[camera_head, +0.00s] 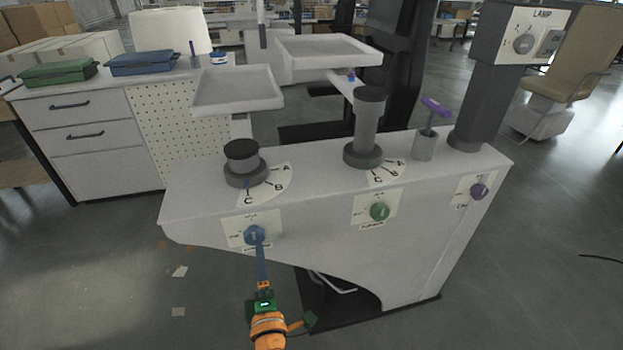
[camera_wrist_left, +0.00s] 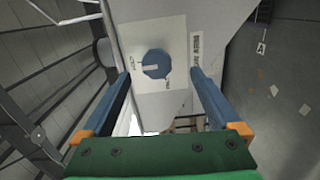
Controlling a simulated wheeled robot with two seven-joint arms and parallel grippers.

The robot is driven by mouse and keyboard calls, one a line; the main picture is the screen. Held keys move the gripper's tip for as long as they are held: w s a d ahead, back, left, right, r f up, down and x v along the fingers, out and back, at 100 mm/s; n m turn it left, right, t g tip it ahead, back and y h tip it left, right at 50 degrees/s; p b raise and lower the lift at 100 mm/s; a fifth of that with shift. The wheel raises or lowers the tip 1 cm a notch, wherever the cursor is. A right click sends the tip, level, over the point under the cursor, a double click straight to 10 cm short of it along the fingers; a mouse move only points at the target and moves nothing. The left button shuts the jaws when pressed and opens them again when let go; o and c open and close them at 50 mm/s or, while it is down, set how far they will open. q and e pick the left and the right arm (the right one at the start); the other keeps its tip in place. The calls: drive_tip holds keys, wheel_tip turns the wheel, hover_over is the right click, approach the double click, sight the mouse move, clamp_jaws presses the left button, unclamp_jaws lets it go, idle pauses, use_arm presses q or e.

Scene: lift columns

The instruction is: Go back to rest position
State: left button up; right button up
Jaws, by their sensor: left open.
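My left gripper (camera_head: 259,246) reaches up from the bottom of the head view to the blue knob (camera_head: 254,235) on the white console's front. In the left wrist view, the blue knob (camera_wrist_left: 156,64) lies between the two blue fingers (camera_wrist_left: 160,78) near their tips, with gaps on both sides. The gripper is open and holds nothing. A short dark lift column (camera_head: 242,164) stands above this knob beside an A-B-C scale. A taller column (camera_head: 367,125) stands above the green knob (camera_head: 379,212). My right gripper is not in view.
The white console (camera_head: 330,265) fills the middle. A purple T-handle (camera_head: 435,107), a purple knob (camera_head: 480,191) and a lamp post (camera_head: 480,105) are at its right. White trays (camera_head: 237,92) stand behind. A cabinet (camera_head: 85,150) is at left. The floor (camera_head: 90,290) at lower left is mostly clear.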

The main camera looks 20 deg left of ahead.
use_arm(q)
drive_tip(key=s+d+f+m+g+h+p, duration=0.1)
drive_tip(key=s+d+f+m+g+h, duration=0.1)
drive_tip(key=s+d+f+m+h, duration=0.45)
drive_tip(key=s+d+f+m+g+h+p, duration=0.2)
drive_tip(key=d+f+m+h, duration=0.1)
drive_tip(key=f+m, duration=0.6)
drive_tip(key=s+a+f+m+g, duration=0.1)
drive_tip(key=s+f+m+g, duration=0.2)
drive_tip(key=s, duration=0.5)
drive_tip(key=s+a+f+m+g+p, duration=0.1)
drive_tip(key=s+f+m+g, duration=0.3)
drive_tip(key=s, duration=0.5)
drive_tip(key=s+a+f+m+g, duration=0.2)
drive_tip(key=s+f+m+g, duration=0.1)
drive_tip(key=s, duration=0.6)
drive_tip(key=shift+s+a+f+m+y+p, duration=0.15)
drive_tip(key=shift+a+f+m+y+p, duration=0.25)
drive_tip(key=shift+f, duration=0.35)
